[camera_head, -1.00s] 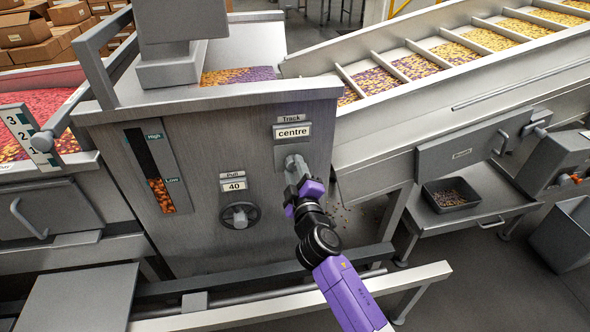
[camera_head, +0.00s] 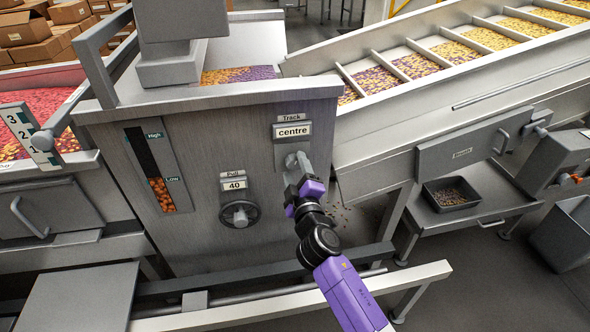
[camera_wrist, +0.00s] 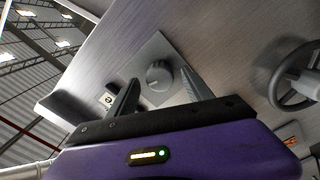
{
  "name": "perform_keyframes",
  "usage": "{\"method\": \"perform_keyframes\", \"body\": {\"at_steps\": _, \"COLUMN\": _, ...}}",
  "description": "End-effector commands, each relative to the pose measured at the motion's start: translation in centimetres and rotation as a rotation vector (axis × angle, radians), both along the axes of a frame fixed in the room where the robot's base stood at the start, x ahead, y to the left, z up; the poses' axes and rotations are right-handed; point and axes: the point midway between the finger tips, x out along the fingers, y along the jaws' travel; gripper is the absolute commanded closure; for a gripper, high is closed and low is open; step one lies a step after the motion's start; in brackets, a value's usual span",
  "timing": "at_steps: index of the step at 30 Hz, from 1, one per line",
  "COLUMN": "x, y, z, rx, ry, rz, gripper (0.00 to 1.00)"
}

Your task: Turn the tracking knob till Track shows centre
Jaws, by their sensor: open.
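The Track display (camera_head: 292,131) on the grey panel reads "centre". The tracking knob (camera_wrist: 159,75) is a round grey knob on a square plate in the wrist view. I see no finger touching the knob.
A Pull display (camera_head: 234,185) reading 40 sits to the left, above a handwheel (camera_head: 240,214). A sloped conveyor (camera_head: 440,95) runs off to the right. A rail (camera_head: 300,305) crosses in front of the panel.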

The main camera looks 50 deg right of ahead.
Motion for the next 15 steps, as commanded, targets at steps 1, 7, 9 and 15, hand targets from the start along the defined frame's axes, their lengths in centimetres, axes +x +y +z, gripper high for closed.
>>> {"method": "perform_keyframes", "body": {"at_steps": 1, "x": -0.4, "y": 0.3, "z": -0.2, "rx": 0.000, "ry": 0.002, "rz": 0.002, "gripper": 0.41}}
{"method": "perform_keyframes", "body": {"at_steps": 7, "x": -2.9, "y": 2.1, "z": -0.4, "rx": 0.000, "ry": 0.002, "rz": 0.003, "gripper": 0.41}}
{"method": "perform_keyframes", "body": {"at_steps": 9, "x": -3.9, "y": 2.7, "z": -0.3, "rx": 0.000, "ry": 0.002, "rz": 0.002, "gripper": 0.41}}
{"method": "perform_keyframes", "body": {"at_steps": 15, "x": -5.8, "y": 4.0, "z": -0.2, "rx": -0.001, "ry": 0.002, "rz": 0.002, "gripper": 0.41}}
